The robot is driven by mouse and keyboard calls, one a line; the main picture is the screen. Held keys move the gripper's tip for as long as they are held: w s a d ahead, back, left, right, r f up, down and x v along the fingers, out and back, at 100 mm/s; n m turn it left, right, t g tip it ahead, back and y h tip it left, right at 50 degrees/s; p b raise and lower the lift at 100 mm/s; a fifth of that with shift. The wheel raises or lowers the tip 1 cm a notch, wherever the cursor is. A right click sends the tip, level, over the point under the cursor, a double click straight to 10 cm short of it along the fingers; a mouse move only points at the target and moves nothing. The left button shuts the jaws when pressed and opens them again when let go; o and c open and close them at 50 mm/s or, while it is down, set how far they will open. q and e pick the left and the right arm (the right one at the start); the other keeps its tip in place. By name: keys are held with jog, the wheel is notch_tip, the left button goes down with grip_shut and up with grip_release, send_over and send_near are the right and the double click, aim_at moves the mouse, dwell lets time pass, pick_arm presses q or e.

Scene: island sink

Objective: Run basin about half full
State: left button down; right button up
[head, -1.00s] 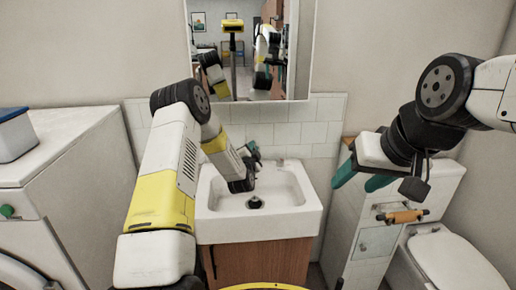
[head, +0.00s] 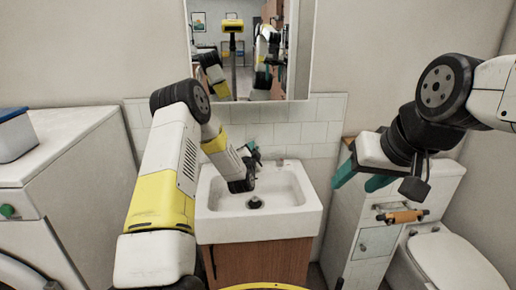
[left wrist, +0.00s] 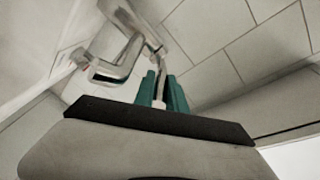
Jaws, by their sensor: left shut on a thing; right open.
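The white basin (head: 224,228) sits on a wooden cabinet, with a dark drain (head: 255,202) in its floor. I see no water in it, and no stream. My left gripper (head: 253,151) is over the back of the basin and largely hides the tap in the head view. In the left wrist view the chrome tap (left wrist: 113,72) shows, and the teal fingers of my left gripper (left wrist: 161,88) are shut on its slim metal lever (left wrist: 151,36). My right gripper (head: 362,176) is open and empty, raised to the right of the basin.
A mirror (head: 290,50) hangs above the basin. A white washing machine (head: 75,160) stands at the left with a blue-lidded box (head: 14,135) on it. At the right are a toilet (head: 450,262) and a paper holder (head: 402,216) on a white cabinet (head: 345,210).

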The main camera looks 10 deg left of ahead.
pick_arm(q)
jog(key=shift+r, duration=0.1)
jog(key=shift+w+r+g, duration=0.15)
jog(key=shift+r+g, duration=0.25)
jog(key=shift+r, duration=0.05)
jog(key=shift+w+r+n+g, duration=0.3)
jog(key=shift+r+g, duration=0.1)
jog(key=shift+g, duration=0.4)
jog(key=c, duration=1.4)
grip_release()
jog(key=shift+o, duration=0.2)
jog(key=shift+s, duration=0.15)
jog(key=v, duration=0.7)
jog(key=shift+s, duration=0.3)
